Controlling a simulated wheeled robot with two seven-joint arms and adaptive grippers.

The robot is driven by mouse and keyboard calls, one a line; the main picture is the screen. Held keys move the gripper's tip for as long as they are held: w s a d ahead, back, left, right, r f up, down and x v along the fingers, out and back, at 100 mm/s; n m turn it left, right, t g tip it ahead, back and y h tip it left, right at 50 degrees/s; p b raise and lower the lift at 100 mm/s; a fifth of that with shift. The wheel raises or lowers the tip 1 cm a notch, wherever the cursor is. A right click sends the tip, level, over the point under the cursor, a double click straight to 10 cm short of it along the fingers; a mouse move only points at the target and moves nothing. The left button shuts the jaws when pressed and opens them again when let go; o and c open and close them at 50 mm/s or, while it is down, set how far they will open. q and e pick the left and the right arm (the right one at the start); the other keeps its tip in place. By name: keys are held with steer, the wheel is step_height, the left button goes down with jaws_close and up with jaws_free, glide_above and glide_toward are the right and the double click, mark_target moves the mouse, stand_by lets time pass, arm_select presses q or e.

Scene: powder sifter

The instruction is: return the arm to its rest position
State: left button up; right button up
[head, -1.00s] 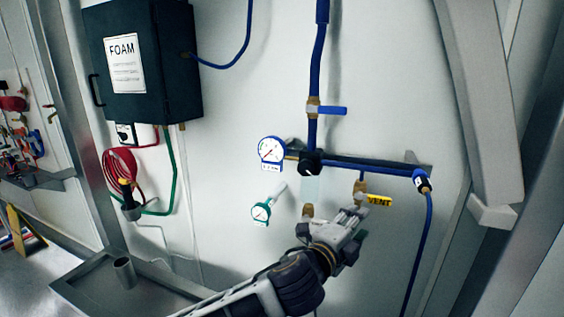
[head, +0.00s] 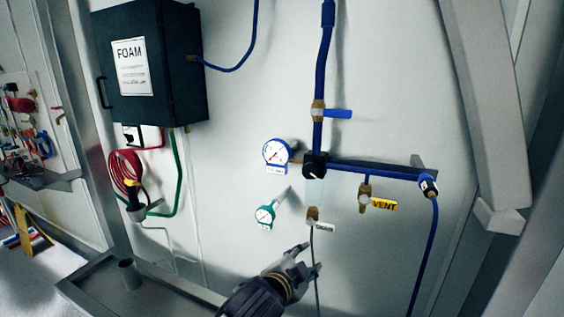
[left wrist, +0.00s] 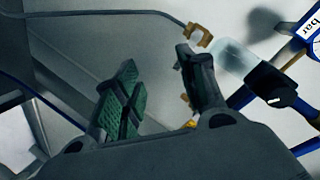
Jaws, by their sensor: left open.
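My left gripper (head: 306,258) is low in the head view, in front of the white wall and below the pipework. It is open. In the left wrist view its two fingers (left wrist: 160,92) stand apart with nothing between them. The yellow vent valve (head: 383,205) hangs under the blue horizontal pipe, up and right of the gripper and apart from it. A brass drain fitting (head: 313,214) with a small tag is just above the gripper, and a thin line runs down from it behind the fingers. My right gripper is not in view.
A blue-rimmed gauge (head: 277,152) and a green gauge (head: 265,215) are on the wall. A blue-handled valve (head: 336,113) is higher up. A dark foam box (head: 160,65) hangs at upper left. A metal tray (head: 95,285) is at lower left. A slanted grey beam (head: 480,110) stands at right.

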arm_select(q)
steer(key=s+a+f+n+g+y, duration=0.2)
steer(key=s+a+f+n, duration=0.2)
steer(key=a+f, duration=0.4)
steer(key=s+a+f+n+g+y, duration=0.2)
steer(key=s+a+f+n, duration=0.15)
steer(key=a+f, duration=0.35)
steer(key=s+a+f+n+g+y, duration=0.2)
steer(key=s+a+f+n+g, duration=0.3)
steer(key=s+a+f, duration=0.7)
steer(key=s+f+g+b, duration=0.1)
steer(key=s+f, duration=0.2)
steer(key=f, duration=1.4)
steer(key=s+f+b, duration=0.1)
steer(key=s+f, duration=0.1)
steer(key=f, duration=1.5)
steer(key=s+a+f+b, duration=0.1)
steer(key=s+a+f, duration=0.1)
steer(key=s+f, duration=0.8)
steer(key=s+a+f+g+b, duration=0.1)
steer(key=s+a+f, duration=0.2)
steer(key=s+f, duration=0.7)
steer(key=shift+s+f+y, duration=0.3)
steer(key=shift+s+f, duration=0.1)
steer(key=shift+s, duration=0.6)
